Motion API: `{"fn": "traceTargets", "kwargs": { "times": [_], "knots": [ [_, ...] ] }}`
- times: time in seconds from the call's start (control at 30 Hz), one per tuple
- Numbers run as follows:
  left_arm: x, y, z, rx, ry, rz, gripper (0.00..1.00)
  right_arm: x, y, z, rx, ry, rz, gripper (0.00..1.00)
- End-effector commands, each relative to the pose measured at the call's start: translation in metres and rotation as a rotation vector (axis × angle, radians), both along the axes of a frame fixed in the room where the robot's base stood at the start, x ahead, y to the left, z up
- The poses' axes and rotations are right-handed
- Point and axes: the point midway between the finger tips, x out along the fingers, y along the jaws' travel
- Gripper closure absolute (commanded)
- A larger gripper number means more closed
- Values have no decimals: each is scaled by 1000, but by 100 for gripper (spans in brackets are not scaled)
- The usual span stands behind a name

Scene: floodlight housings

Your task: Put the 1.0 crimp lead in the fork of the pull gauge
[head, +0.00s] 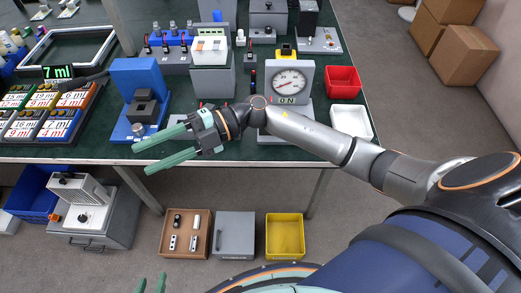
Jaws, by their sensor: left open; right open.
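The pull gauge appears to be the grey box with a round white dial (290,83) at the table's front, right of centre. My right forearm and wrist cross in front of its lower part. I cannot make out its fork. I cannot identify the 1.0 crimp lead; it is too small to tell or hidden. My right gripper (142,160) is open and empty, its green fingers pointing left over the table's front edge, left of the gauge. My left gripper (151,284) is open at the bottom edge, only its fingertips showing, below table height and away from the gauge.
A blue press-like fixture (136,80) stands just behind my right gripper. Coloured bins with numbered labels (48,112) are at left. A red bin (342,80) and a white tray (353,121) sit right of the gauge. A yellow bin (285,235) is on the floor.

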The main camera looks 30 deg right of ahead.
Motion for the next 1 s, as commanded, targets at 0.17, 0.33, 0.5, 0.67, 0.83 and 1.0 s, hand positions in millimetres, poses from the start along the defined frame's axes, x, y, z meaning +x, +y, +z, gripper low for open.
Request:
{"fn": "traceTargets", "kwargs": {
  "times": [0.17,0.33,0.5,0.67,0.83,1.0],
  "knots": [
    [0,0,0,-1,0,1,50,23,-15,-2,371,253,-383,52],
    [0,0,0,-1,0,1,50,37,-69,-70,512,588,-821,52],
    [0,0,1,-1,-1,1,50,-6,-122,-180,454,986,-1211,52],
    [0,0,1,-2,-1,0,50,-75,-144,-255,323,1290,-1411,52],
    [0,-1,1,-2,-1,0,50,-117,-149,-286,236,1447,-1481,52],
    [0,-1,1,-2,-2,0,50,-122,-149,-289,226,1466,-1487,52]
  ]
}}
